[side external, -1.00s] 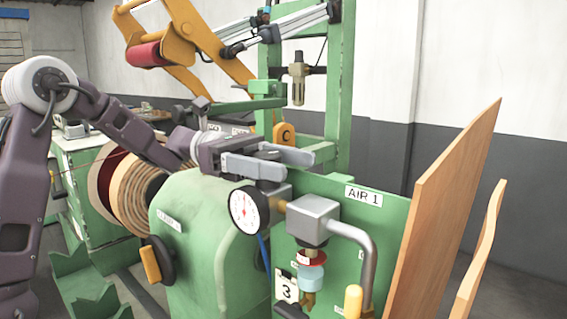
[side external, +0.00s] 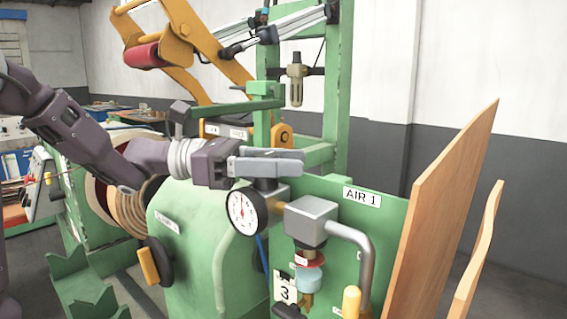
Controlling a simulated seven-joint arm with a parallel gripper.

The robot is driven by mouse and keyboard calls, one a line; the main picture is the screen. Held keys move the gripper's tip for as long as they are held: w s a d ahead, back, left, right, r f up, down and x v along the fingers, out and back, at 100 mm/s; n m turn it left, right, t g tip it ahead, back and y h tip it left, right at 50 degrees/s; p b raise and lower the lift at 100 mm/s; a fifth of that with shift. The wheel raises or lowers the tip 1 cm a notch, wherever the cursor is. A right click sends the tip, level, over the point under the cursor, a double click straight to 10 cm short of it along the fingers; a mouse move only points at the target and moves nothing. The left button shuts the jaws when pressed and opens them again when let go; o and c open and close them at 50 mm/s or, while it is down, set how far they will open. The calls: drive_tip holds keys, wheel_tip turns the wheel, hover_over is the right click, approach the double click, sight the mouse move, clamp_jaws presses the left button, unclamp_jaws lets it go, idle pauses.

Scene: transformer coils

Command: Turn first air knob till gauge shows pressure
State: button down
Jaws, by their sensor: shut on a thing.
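The AIR 1 panel (side external: 392,220) is green and carries a white label (side external: 362,197). At its left, a round white-faced gauge with a black rim (side external: 246,212) faces the camera; its reading is too small to tell for sure. My gripper (side external: 284,160) comes in level from the left, directly above the gauge. Its grey fingers are shut on the air knob, hiding most of it.
A grey block with a bent pipe (side external: 362,240) stands just right of the gauge. Tall wooden boards (side external: 445,205) rise at the right. A green housing with a black-and-yellow handle (side external: 155,262) is at the left, near the wound coil (side external: 128,210).

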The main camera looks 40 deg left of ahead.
drive_tip(key=c, duration=0.9)
unclamp_jaws()
drive_tip(key=shift+o, duration=0.2)
drive_tip(key=v, duration=0.7)
drive_tip(key=shift+s, duration=0.1)
